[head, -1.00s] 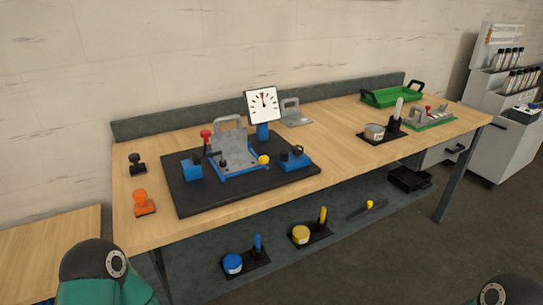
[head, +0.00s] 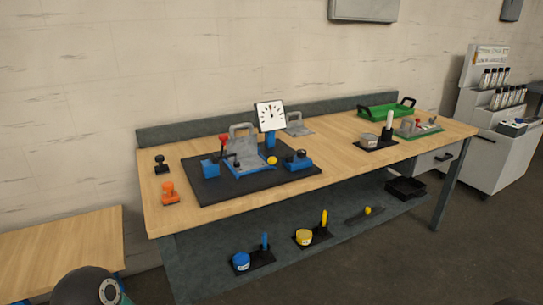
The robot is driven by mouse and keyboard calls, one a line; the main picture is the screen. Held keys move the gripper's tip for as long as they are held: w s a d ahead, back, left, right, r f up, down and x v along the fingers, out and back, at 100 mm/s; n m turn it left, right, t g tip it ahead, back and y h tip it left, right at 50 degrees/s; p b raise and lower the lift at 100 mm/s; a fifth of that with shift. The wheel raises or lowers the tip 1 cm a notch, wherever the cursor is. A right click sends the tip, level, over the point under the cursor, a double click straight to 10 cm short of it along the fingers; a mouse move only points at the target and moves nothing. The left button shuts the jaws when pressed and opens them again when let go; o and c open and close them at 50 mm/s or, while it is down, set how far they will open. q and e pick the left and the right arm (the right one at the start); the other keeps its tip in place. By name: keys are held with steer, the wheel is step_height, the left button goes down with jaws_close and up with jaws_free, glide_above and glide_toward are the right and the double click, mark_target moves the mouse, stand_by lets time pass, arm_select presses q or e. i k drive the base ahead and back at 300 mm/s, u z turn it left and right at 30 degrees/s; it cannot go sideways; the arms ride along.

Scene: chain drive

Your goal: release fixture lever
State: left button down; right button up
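The fixture stands on a black base plate (head: 215,192) on the wooden workbench. It has a blue frame (head: 258,170) with a grey bracket plate (head: 243,147) upright in it. A lever with a red knob (head: 224,139) rises at its left rear, and a yellow knob (head: 272,160) sits at its right front. I cannot tell which one is the fixture lever, or whether it is clamped. A dial gauge (head: 270,115) stands behind on a blue post. Neither gripper shows; only a part of my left arm is at the bottom left.
An orange-handled tool (head: 170,194) and a black one (head: 161,164) stand at the bench's left. A green tray (head: 385,110) and a green-based part (head: 418,131) are at the right. Blue and yellow cans (head: 304,237) stand on the lower shelf. Bare wood lies right of the fixture.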

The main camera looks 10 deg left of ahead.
mark_target(288, 158)
steer(key=z, duration=0.25)
steer(key=i, duration=1.4)
steer(key=u, duration=0.25)
